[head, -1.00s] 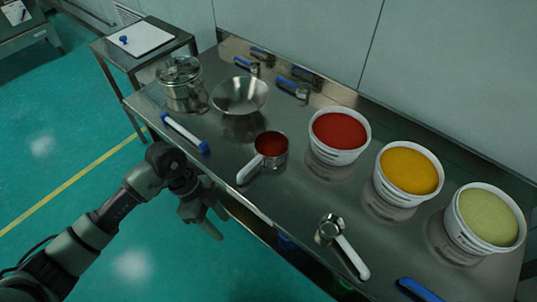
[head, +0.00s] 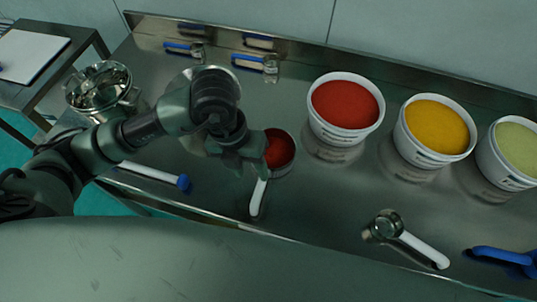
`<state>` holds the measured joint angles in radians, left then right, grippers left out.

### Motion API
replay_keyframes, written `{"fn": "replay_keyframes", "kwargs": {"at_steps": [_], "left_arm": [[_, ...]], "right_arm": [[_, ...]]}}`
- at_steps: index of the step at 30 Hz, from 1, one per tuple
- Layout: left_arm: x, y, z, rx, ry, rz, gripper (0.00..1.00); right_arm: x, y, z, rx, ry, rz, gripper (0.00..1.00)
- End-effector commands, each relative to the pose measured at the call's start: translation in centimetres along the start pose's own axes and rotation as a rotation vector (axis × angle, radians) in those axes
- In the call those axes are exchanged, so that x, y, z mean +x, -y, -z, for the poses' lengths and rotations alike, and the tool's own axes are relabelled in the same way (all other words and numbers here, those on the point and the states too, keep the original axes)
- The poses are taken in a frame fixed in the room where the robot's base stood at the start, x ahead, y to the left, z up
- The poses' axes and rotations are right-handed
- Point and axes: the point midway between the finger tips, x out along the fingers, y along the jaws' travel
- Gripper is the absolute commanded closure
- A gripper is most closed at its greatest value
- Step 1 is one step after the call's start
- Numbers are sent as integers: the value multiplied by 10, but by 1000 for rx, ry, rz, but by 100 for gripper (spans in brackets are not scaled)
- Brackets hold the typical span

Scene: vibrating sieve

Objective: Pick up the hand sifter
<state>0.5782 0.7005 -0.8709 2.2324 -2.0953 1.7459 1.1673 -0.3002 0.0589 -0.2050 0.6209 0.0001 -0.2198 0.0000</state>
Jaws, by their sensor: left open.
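What looks like the hand sifter (head: 283,153) is a round metal cup with a white handle, with red powder in it. It stands on the steel table (head: 330,205) in the middle of the head view, its handle pointing toward the front edge. My left gripper (head: 262,172) is open, above and beside the cup, close to where the handle joins it. The gripper and wrist hide the cup's left side. I cannot tell whether the fingers touch it. My right gripper is out of view.
White tubs of red (head: 344,113), yellow (head: 436,131) and green (head: 510,156) powder stand at the right. A smaller metal scoop (head: 384,225) with a white handle lies front right, near a blue-handled tool (head: 500,256). A lidded steel pot (head: 100,88) stands at the left.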

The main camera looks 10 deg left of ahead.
Motion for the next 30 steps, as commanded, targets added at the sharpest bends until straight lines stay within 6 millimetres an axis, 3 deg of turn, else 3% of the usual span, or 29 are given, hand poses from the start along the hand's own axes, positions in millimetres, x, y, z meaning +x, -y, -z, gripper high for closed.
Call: {"fn": "replay_keyframes", "kwargs": {"at_steps": [12,21,28,29,30], "left_arm": [[37,2,0,30,0,-2,56],[76,3,-3,28,2,-2,56],[78,3,-3,29,4,-2,56],[78,3,-3,29,4,-2,59],[78,3,-3,29,4,-2,70]], "right_arm": [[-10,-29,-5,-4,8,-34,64],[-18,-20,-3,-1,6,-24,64],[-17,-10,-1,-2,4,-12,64],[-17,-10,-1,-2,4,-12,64],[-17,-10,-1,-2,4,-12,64]]}}
